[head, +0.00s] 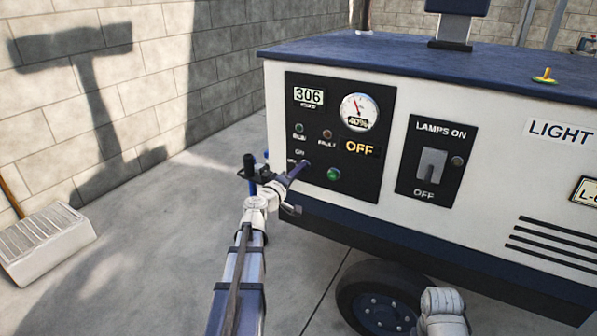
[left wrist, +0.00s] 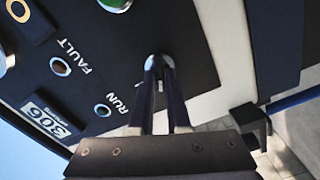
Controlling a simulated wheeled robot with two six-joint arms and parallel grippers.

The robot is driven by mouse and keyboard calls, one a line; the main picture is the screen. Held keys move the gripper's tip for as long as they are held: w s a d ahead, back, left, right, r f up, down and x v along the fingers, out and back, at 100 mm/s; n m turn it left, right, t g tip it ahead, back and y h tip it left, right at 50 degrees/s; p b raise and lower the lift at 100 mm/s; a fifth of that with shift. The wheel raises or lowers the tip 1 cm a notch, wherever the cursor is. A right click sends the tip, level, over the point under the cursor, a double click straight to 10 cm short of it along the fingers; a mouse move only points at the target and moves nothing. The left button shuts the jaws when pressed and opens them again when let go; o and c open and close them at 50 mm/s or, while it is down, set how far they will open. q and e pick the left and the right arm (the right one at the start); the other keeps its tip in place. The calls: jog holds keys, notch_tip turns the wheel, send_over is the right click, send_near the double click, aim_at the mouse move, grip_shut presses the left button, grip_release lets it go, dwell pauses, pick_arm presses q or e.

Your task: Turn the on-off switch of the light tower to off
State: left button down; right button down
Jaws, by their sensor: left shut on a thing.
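The light tower's black control panel (head: 327,100) carries an amber OFF readout (head: 362,148), a gauge (head: 360,112) at 40% and a green button (head: 334,174). A small label beside my fingers at the panel's lower left is partly covered. My left gripper (head: 303,165) reaches this corner from the left, its dark blue fingers shut on a small switch knob. In the left wrist view the fingertips (left wrist: 160,64) close around the knob, which is mostly hidden, so its turned position cannot be told. My right gripper is out of view.
A separate lamps switch (head: 431,165) marked LAMPS ON and OFF is right of the panel. A yellow-topped knob (head: 544,76) stands on the blue top. A wheel (head: 381,300) is below. Floor between is clear.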

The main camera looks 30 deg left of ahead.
pick_arm(q)
jog(key=shift+f+n, duration=0.1)
jog(key=shift+n, duration=2.1)
jog(key=c, duration=0.9)
grip_release()
jog(key=shift+s, duration=0.1)
jog(key=s, duration=0.7)
jog(key=shift+s, duration=0.35)
